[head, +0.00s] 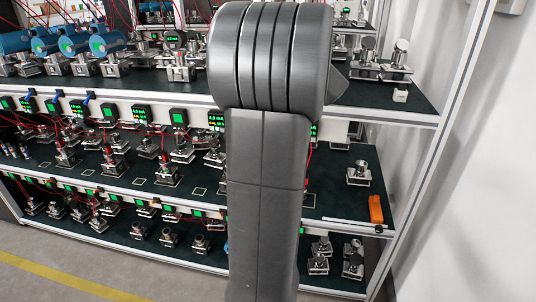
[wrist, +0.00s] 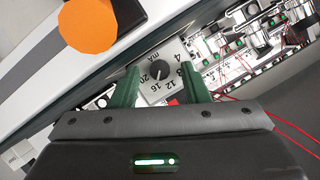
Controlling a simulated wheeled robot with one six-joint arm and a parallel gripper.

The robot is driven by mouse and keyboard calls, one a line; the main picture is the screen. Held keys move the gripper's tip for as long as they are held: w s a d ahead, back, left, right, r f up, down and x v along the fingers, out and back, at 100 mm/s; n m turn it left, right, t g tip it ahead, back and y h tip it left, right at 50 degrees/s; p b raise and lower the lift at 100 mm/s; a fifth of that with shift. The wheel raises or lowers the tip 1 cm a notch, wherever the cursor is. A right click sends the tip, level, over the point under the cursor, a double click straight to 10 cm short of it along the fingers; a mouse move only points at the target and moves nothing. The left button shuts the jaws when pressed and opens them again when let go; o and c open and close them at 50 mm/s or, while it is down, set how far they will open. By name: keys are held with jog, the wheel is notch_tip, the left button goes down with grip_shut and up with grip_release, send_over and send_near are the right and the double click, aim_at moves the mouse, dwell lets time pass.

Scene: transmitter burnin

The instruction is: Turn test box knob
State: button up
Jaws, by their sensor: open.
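The test box (wrist: 174,53) shows in the wrist view as a light panel with a dial marked in mA, with numbers such as 4, 12, 16 and 20. Its dark round knob (wrist: 158,71) sits at the middle of the dial. My gripper (wrist: 160,70) is open, with one green finger on each side of the knob and dial. I cannot tell whether either finger touches the knob. In the head view my arm blocks the middle of the rack, and the gripper and this dial are hidden.
An orange round thing (wrist: 88,26) with a black part is near the upper left of the wrist view. Red wires (wrist: 275,118) run at the right. In the head view, shelves hold several transmitters (head: 359,174), and an orange item (head: 375,209) stands at the right shelf edge.

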jog(key=shift+a+r+n+g+h+p, duration=0.15)
jog(key=shift+n+h+p, duration=0.4)
jog(key=shift+p, duration=1.8)
jog(key=shift+a+r+n+g+h+p, duration=0.2)
jog(key=shift+n+p, duration=0.55)
jog(key=shift+p, duration=1.6)
jog(key=shift+d+f+p, duration=0.1)
jog(key=shift+d+p, duration=0.05)
jog(key=shift+p, duration=0.6)
jog(key=shift+n+h+p, duration=0.25)
jog(key=shift+n+p, duration=0.05)
jog(key=shift+p, duration=0.1)
